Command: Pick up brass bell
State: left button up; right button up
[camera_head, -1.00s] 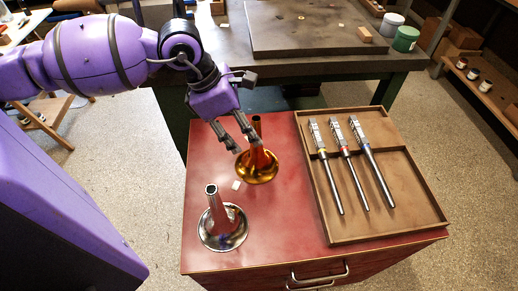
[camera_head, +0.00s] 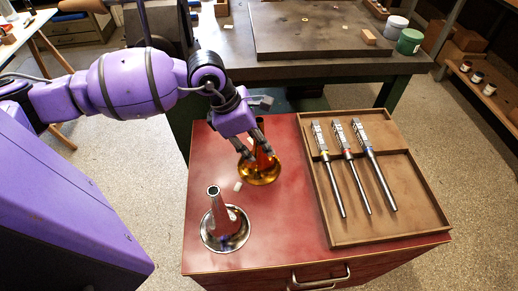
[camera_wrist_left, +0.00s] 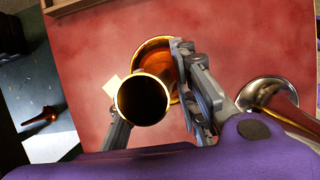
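The brass bell (camera_head: 259,174) stands flared end down on the red cabinet top (camera_head: 290,205), its narrow tube pointing up. My left gripper (camera_head: 256,151) is down at it, with its fingers on either side of the tube. In the left wrist view the bell's dark tube opening (camera_wrist_left: 143,100) lies between the two spread fingers. The right finger is close beside the bell; the left finger is partly hidden behind the tube, so contact cannot be made out. My right gripper is not in view.
A silver bell (camera_head: 225,226) stands in front and left of the brass one. A brown tray (camera_head: 410,205) with three long metal tools (camera_head: 350,165) is on the right. A small pale piece (camera_head: 238,187) lies between the bells. A workbench (camera_head: 300,70) stands behind.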

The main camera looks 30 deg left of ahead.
pick_arm(q)
grip_shut()
jog(key=shift+r, duration=0.15)
